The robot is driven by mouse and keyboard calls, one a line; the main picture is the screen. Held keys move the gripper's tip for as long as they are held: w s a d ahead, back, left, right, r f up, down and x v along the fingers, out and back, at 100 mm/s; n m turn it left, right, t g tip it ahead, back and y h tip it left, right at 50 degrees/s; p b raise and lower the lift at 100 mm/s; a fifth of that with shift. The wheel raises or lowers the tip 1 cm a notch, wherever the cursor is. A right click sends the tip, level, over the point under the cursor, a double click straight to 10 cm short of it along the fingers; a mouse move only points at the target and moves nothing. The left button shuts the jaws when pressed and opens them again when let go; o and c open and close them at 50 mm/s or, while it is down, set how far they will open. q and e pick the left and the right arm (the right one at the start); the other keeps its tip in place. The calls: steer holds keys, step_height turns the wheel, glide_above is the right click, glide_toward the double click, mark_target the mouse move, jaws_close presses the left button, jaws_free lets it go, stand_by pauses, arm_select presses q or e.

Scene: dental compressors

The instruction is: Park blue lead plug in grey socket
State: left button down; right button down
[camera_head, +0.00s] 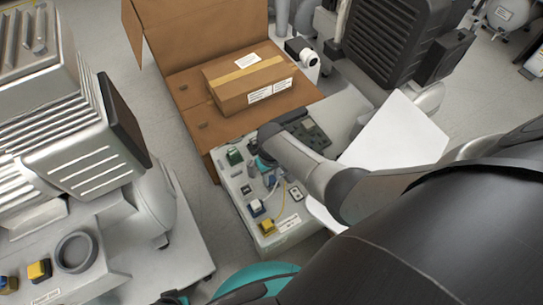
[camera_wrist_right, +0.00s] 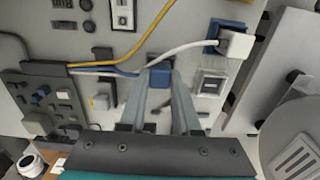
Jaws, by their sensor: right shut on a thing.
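My right gripper (camera_head: 266,162) is over the control panel in the head view. In the right wrist view its two fingers (camera_wrist_right: 160,82) are shut on the blue lead plug (camera_wrist_right: 160,75), with a blue lead (camera_wrist_right: 115,70) running left from it. A pale grey square socket (camera_wrist_right: 211,83) sits on the panel just right of the plug, apart from it. It seems to be the small square (camera_head: 247,190) in the head view, nearer me than the gripper. The plug is hidden by the gripper in the head view.
A white plug (camera_wrist_right: 234,43) sits in a blue socket near the grey one, its white lead crossing the panel. A yellow lead (camera_wrist_right: 145,38) arcs past. A yellow plug (camera_head: 267,228) and a green socket (camera_head: 234,157) are on the panel. A cardboard box (camera_head: 250,84) stands behind.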

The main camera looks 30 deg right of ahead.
steer(key=shift+c, duration=1.1)
jaws_free()
step_height(320, 180, up, 7)
steer(key=p, duration=0.7)
steer(key=shift+r+p, duration=0.1)
steer(key=shift+p, duration=0.3)
